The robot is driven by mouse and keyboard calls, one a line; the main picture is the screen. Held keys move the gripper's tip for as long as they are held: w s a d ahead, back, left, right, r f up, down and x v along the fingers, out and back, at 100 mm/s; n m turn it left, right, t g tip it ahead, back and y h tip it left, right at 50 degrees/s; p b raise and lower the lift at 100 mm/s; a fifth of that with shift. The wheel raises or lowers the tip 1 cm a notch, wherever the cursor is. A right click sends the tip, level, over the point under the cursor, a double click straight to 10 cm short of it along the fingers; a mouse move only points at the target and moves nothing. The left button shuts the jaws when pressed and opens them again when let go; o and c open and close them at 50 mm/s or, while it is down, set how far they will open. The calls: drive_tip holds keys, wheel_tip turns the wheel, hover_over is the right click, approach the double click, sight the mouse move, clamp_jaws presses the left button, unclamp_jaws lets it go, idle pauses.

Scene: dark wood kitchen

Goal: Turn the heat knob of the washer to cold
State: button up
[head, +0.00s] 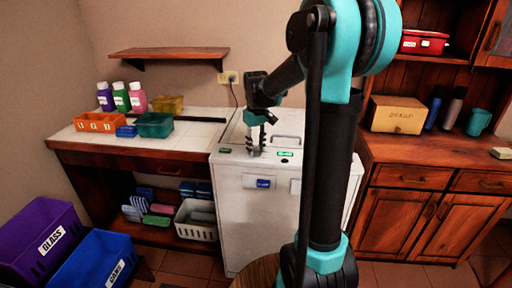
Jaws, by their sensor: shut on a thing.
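The white washer (238,205) stands in the middle of the head view, with its control panel along the front of its top. My gripper (255,148) points down onto this panel from above. Its fingers are closed together around a small knob at the panel, which they mostly hide. I cannot read the knob's setting or any label around it. A green-lit display (285,154) is just right of the fingers, and a small dark display (225,150) is to their left.
My arm hides the washer's right part. A counter (190,140) at left holds an orange tray (98,122), a teal bin (155,125) and bottles (121,97). Purple (32,228) and blue (88,262) bins stand on the floor. A wooden cabinet (400,208) is at right.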

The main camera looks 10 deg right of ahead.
drive_tip(key=n, duration=0.4)
drive_tip(key=shift+n, duration=0.3)
drive_tip(key=n, duration=0.4)
drive_tip(key=shift+n, duration=0.4)
drive_tip(key=o, duration=1.2)
wheel_tip(320, 180, up, 12)
